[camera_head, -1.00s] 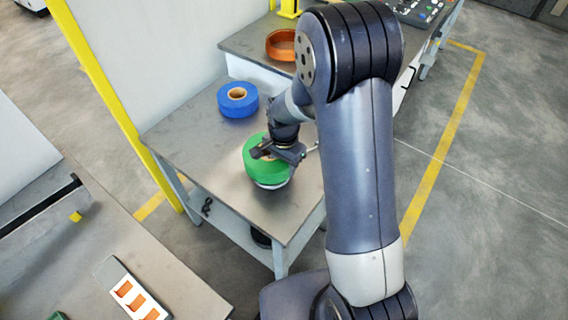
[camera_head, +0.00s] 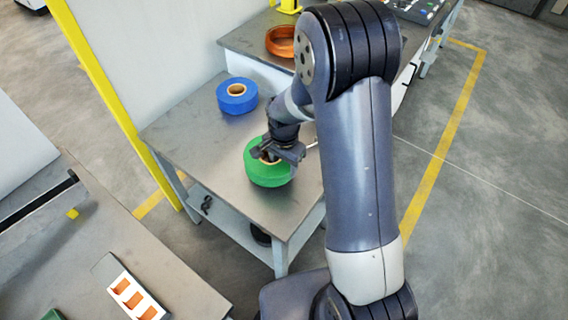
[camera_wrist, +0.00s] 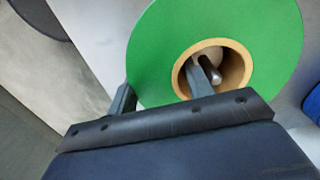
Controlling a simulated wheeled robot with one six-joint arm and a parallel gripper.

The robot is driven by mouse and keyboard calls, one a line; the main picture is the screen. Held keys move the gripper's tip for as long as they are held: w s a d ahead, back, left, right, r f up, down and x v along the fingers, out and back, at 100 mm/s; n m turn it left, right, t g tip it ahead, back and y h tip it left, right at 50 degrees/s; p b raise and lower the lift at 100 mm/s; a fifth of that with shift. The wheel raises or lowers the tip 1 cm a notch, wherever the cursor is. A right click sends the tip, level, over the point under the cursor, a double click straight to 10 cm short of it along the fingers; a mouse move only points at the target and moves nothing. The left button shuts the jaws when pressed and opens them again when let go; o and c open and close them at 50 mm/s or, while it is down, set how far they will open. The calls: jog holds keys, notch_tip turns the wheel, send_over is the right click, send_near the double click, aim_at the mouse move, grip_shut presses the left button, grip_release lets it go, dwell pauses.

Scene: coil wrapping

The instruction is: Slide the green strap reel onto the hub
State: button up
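The green strap reel (camera_head: 269,174) sits low on the near end of the steel table, under my gripper (camera_head: 277,152). In the wrist view the green reel (camera_wrist: 255,28) shows its flat face and tan core. My gripper (camera_wrist: 163,90) straddles the reel's ring. One finger is inside the core, with a small gap to the core wall. The other is beside the outer edge. The fingers look open. A grey metal pin (camera_wrist: 211,72), apparently part of the hub, shows inside the core. The rest of the hub is hidden by the reel.
A blue reel (camera_head: 237,97) lies on the same table (camera_head: 190,135), behind and left. An orange ring (camera_head: 281,42) sits on the bench further back. A yellow-edged panel (camera_head: 125,125) stands along the left. A white holder with orange pieces (camera_head: 135,297) is at lower left.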

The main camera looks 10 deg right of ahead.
jog(key=o, duration=0.3)
jog(key=shift+r, duration=0.4)
notch_tip(320, 180, up, 10)
dwell(0.4)
jog(key=shift+f, duration=4.2)
